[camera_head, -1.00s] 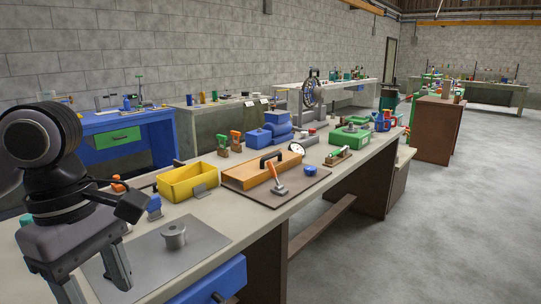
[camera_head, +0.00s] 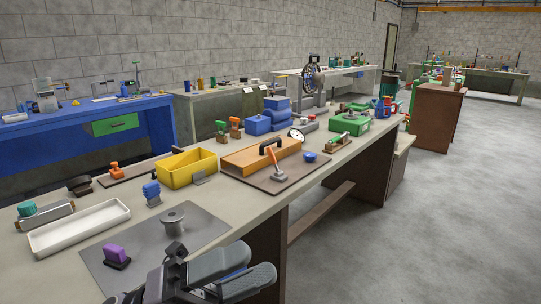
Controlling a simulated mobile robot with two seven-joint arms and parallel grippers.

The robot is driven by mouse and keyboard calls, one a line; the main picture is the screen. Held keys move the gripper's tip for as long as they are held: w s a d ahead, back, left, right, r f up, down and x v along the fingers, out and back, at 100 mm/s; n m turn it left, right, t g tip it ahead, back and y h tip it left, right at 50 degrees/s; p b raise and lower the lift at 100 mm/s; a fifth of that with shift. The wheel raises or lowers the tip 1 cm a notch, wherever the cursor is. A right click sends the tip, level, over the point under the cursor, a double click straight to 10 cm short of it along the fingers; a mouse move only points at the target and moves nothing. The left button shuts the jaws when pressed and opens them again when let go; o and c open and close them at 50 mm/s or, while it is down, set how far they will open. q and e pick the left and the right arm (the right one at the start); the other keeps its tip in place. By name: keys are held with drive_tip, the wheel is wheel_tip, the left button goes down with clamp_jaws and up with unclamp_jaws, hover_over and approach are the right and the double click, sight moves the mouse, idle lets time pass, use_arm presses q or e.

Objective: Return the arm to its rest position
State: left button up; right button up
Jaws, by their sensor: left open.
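My left arm comes up from the bottom edge, left of centre, with grey rounded links. My left gripper (camera_head: 165,283) is low in the picture in front of the grey mat, partly cut off by the bottom edge. Its jaws are open, and I see nothing held in it, though its fingertips are hard to make out. A purple-topped block (camera_head: 116,252) with a dark base stands on the grey mat (camera_head: 205,232), apart from the gripper. A grey metal spool (camera_head: 173,221) stands on the mat too. My right gripper is not in view.
The long bench (camera_head: 250,205) also carries a white tray (camera_head: 80,228), a yellow bin (camera_head: 187,168), a small blue item (camera_head: 152,192) and an orange box (camera_head: 262,156) on a brown board. The concrete floor (camera_head: 400,225) to the right is clear.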

use_arm(q)
drive_tip(key=w+a+f+n+t+y, duration=0.35)
drive_tip(key=f+n+t+y, duration=0.45)
drive_tip(key=n, duration=0.5)
drive_tip(key=w+a+f+n+t+y, duration=0.3)
drive_tip(key=a+f+n+t+y, duration=0.25)
drive_tip(key=f+n+t, duration=0.55)
drive_tip(key=s+a+f+n+g+y, duration=0.4)
drive_tip(key=s+f+n+g, duration=0.1)
drive_tip(key=f, duration=0.5)
drive_tip(key=s+a+f+n+g+y, duration=0.3)
drive_tip(key=s+f+n+g+y, duration=0.1)
drive_tip(key=s+f+n, duration=0.3)
wheel_tip(320, 180, down, 4)
drive_tip(key=shift+s+a+g, duration=0.4)
drive_tip(key=shift+s+g, duration=0.2)
drive_tip(key=shift+s, duration=0.55)
